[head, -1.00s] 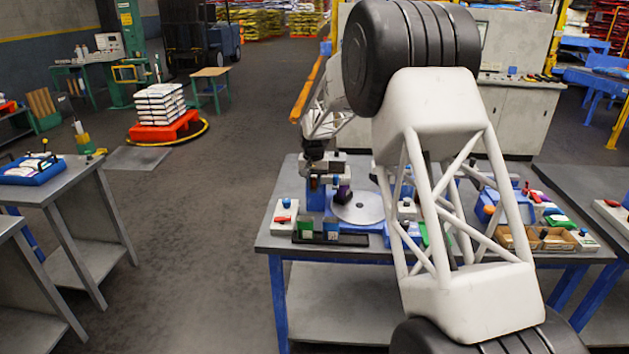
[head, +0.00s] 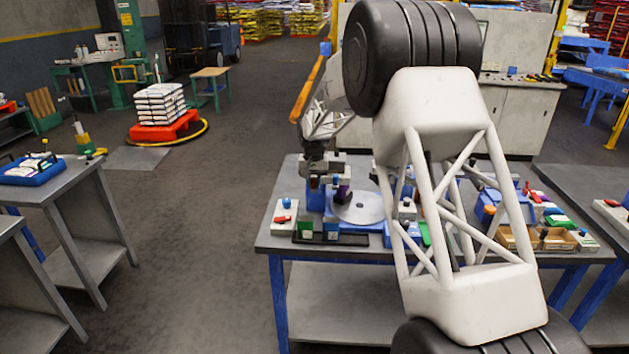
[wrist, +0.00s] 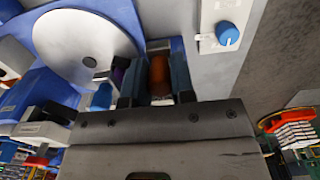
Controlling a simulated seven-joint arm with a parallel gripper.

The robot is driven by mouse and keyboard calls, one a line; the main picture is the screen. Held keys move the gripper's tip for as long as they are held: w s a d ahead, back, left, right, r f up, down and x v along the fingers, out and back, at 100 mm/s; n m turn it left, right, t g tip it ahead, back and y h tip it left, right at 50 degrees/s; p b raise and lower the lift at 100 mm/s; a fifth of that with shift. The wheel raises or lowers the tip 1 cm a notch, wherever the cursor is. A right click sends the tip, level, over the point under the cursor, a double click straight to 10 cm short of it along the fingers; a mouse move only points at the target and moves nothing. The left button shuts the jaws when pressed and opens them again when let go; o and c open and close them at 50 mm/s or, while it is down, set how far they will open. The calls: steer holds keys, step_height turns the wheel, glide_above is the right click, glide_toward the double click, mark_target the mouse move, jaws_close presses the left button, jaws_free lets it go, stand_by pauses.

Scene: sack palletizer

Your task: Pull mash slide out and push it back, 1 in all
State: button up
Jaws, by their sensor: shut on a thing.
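My gripper (head: 315,180) is over the left part of the grey workbench, beside a blue machine with a pale round disc (head: 358,207). In the wrist view my gripper (wrist: 158,78) is shut on an orange-brown handle (wrist: 160,66), which sits between the two dark fingers. The disc (wrist: 85,45) shows to the left of the fingers. I take the handle to be that of the mash slide, but the slide itself is mostly hidden under the gripper and I cannot tell how far out it stands.
A white box with a blue knob (wrist: 228,33) is to the right of the fingers. A purple part (wrist: 118,74) is close on their left. Small boxes and wooden trays (head: 553,240) stand on the bench's right side. My own arm hides the bench's middle.

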steer(key=shift+w, duration=1.4)
steer(key=o, duration=1)
steer(key=shift+o, duration=0.2)
steer(key=shift+r, duration=1.15)
steer(key=shift+r, duration=1.05)
steer(key=shift+r, duration=0.2)
steer(key=shift+r, duration=1.6)
